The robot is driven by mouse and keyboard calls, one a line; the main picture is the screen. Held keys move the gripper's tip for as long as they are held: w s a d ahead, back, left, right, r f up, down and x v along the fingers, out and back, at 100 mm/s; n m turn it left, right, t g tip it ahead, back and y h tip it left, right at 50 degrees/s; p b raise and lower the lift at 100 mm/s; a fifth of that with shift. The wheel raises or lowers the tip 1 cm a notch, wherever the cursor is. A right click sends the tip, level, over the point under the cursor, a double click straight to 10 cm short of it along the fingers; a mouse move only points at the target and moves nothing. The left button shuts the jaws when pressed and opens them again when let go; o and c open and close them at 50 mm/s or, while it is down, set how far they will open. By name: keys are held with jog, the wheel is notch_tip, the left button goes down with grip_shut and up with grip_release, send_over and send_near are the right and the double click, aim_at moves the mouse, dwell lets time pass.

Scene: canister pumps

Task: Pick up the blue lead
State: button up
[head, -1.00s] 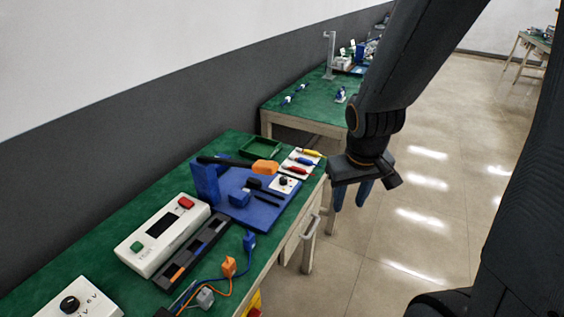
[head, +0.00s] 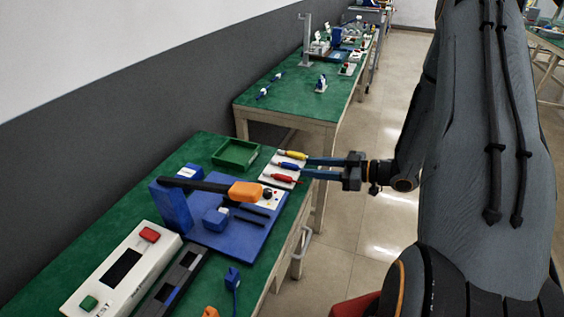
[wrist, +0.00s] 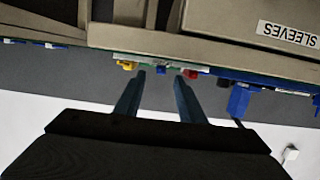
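The blue lead (head: 287,164) lies on a white holder (head: 268,179) at the right edge of the near bench, between the yellow lead (head: 292,154) and the red lead (head: 285,179). My gripper (head: 304,167) is level beside the holder, its two blue fingers apart and pointing left at the leads. In the wrist view the blue lead (wrist: 160,70) shows small in the gap between my fingertips (wrist: 160,77), with yellow left and red right. Nothing is between the fingers. I cannot tell the exact distance from the fingertips to the lead.
A green tray (head: 236,153) and a blue board (head: 236,240) with an orange-ended black tool (head: 244,192) sit left of the leads. A white box with buttons (head: 121,270) stands nearer. A drawer labelled SLEEVES (wrist: 285,25) shows in the wrist view. Open floor lies right of the bench.

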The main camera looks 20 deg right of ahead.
aim_at(287, 163)
jog(key=x, duration=0.2)
jog(key=p+x, duration=0.1)
jog(key=x, duration=0.1)
jog(key=p+x, duration=0.1)
jog(key=x, duration=0.1)
jog(key=shift+a+r, duration=0.3)
jog(key=shift+r, duration=0.05)
jog(key=shift+w+a+f, duration=0.15)
jog(key=shift+w+a, duration=0.25)
jog(key=shift+a, duration=0.05)
grip_shut()
